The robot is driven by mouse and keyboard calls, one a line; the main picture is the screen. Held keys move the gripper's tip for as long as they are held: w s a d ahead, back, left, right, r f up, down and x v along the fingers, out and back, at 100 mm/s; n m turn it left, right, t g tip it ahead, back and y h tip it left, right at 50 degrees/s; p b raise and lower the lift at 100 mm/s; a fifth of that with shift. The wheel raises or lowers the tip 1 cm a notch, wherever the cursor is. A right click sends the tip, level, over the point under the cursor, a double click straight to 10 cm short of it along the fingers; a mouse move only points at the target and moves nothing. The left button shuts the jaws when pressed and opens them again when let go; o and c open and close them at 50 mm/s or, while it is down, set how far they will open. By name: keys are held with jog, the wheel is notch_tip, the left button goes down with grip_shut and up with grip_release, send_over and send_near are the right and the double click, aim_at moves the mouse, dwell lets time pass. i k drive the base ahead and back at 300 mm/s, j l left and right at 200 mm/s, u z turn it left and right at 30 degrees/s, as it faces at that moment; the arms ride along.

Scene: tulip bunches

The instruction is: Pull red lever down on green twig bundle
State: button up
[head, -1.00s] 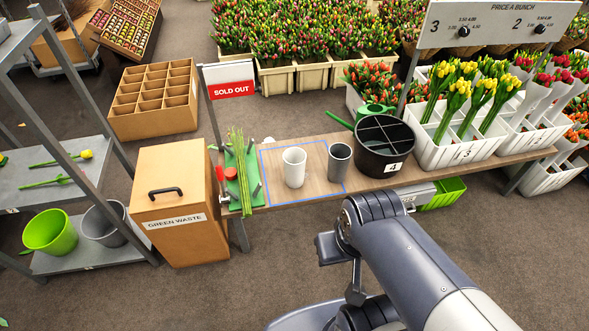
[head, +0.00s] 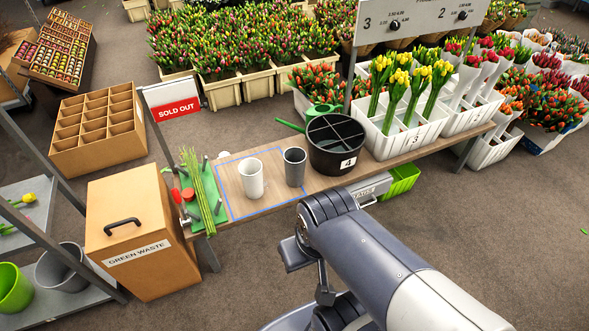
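A green board (head: 212,218) lies at the left end of the wooden bench, with a bundle of long green twigs (head: 198,182) between short dark posts on it. My arm comes in from the lower right, well apart from the board. Its dark end (head: 297,253) is folded in front of the bench; the fingers cannot be made out.
A white cup (head: 250,179) and a grey cup (head: 294,167) stand near a blue outline on the bench. A black divided bucket (head: 335,145) is to their right. A green waste box (head: 140,235) stands close left of the board. Open floor lies in front of the bench.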

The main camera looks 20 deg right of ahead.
aim_at(175, 193)
jog(key=i+j, duration=0.2)
jog(key=i, duration=0.2)
jog(key=i+j, duration=0.15)
jog(key=i, duration=0.25)
jog(key=i+j, duration=0.2)
jog(key=i, duration=0.2)
jog(key=u, duration=0.05)
